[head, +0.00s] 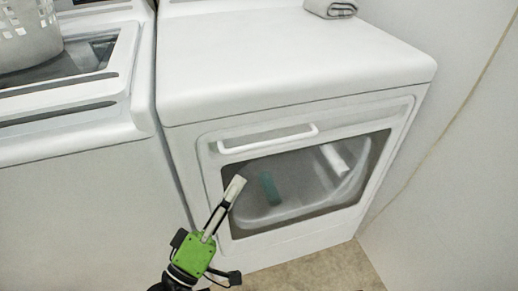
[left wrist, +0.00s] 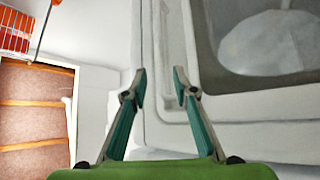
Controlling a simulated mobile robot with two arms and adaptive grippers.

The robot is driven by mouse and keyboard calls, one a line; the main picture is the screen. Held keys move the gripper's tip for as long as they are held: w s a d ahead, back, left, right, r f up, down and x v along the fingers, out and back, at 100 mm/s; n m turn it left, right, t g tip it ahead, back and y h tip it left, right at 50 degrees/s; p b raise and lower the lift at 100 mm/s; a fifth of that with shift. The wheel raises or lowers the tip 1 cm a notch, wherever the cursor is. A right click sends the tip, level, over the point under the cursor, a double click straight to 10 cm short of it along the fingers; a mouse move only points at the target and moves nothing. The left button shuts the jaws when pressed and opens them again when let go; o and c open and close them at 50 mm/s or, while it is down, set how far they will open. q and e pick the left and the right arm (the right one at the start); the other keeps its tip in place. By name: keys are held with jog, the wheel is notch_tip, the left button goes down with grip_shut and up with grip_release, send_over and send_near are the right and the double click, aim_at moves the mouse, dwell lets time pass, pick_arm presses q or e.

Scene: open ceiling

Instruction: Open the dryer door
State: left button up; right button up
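The white dryer (head: 290,60) stands at the centre of the head view. Its door (head: 290,237) looks closed, with a dark window (head: 315,185) and a white bar handle (head: 268,138) along the upper left. My left gripper (head: 233,188) is in front of the door's left side, below the handle and apart from it. In the left wrist view, the left gripper (left wrist: 160,82) has its two fingers spread with nothing between them. The door window (left wrist: 245,85) shows there at the right. My right gripper is not in view.
A white washer (head: 75,150) stands close on the left, with a white basket (head: 28,38) on top. A folded grey cloth (head: 330,8) lies on the dryer. A wall (head: 455,150) is close on the right. Tan floor (head: 310,272) shows in front of the dryer.

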aim_at(261, 143)
pick_arm(q)
jog(key=x, duration=1.1)
jog(key=shift+p, duration=0.4)
jog(key=shift+w+d+r, duration=0.1)
jog(key=shift+w+d, duration=0.05)
jog(key=shift+w, duration=0.15)
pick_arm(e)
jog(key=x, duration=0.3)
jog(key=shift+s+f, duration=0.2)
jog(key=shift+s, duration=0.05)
pick_arm(q)
jog(key=shift+c, duration=0.2)
grip_shut()
